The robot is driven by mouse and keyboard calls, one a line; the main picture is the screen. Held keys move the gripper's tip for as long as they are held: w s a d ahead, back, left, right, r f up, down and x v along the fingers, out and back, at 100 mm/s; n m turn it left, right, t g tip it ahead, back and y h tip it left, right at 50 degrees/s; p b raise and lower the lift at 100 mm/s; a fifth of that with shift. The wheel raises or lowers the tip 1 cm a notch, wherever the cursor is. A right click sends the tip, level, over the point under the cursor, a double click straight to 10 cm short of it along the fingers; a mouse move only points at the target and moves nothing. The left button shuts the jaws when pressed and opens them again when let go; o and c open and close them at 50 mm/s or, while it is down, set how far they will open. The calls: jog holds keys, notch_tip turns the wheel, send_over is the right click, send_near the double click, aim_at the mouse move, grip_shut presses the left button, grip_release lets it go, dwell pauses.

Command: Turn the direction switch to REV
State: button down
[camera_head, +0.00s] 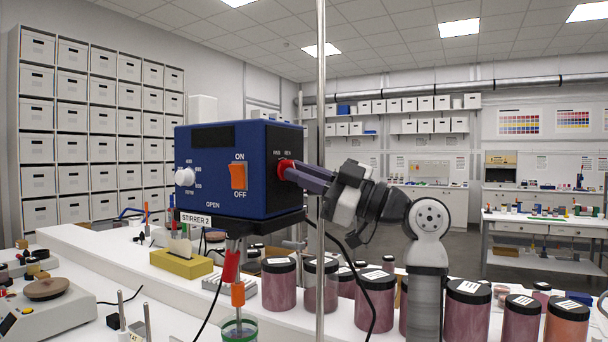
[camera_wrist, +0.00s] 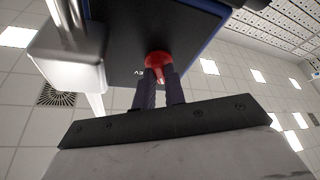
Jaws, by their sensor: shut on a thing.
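The stirrer (camera_head: 212,185) is a blue box with an orange ON/OFF rocker (camera_head: 238,176), a white knob (camera_head: 184,177) and a "STIRRER 2" label. The red direction switch (camera_head: 284,169) is on its dark right side panel, with small lettering above it that is partly hidden. My gripper (camera_head: 300,173) comes from the right with its fingers shut on this switch. In the wrist view the red switch (camera_wrist: 158,60) sits between the tips of my two dark fingers. The letters "EV" show beside it there; the switch's exact angle is hard to tell.
A vertical metal rod (camera_head: 321,250) stands close in front of my gripper. Several lidded pigment jars (camera_head: 375,295) line the white bench below my arm. A yellow block (camera_head: 181,264) and a green-rimmed beaker (camera_head: 239,331) are below the stirrer. A black cable hangs near the rod.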

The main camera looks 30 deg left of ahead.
jog(key=shift+f+m, duration=0.1)
jog(key=shift+m, duration=0.4)
jog(key=m+t, duration=0.3)
jog(key=m, duration=0.2)
jog(key=m+t, duration=0.2)
jog(key=m, duration=0.3)
jog(key=m+t+b, duration=0.1)
jog(key=m+t, duration=0.2)
jog(key=m, duration=0.3)
jog(key=shift+s+t+y, duration=0.3)
jog(key=shift+s+y, duration=0.05)
jog(key=shift+y, duration=0.05)
jog(key=c, duration=1.5)
grip_release()
jog(key=shift+o, duration=0.2)
jog(key=b+v, duration=0.4)
jog(key=v, duration=1)
jog(key=shift+b, duration=0.3)
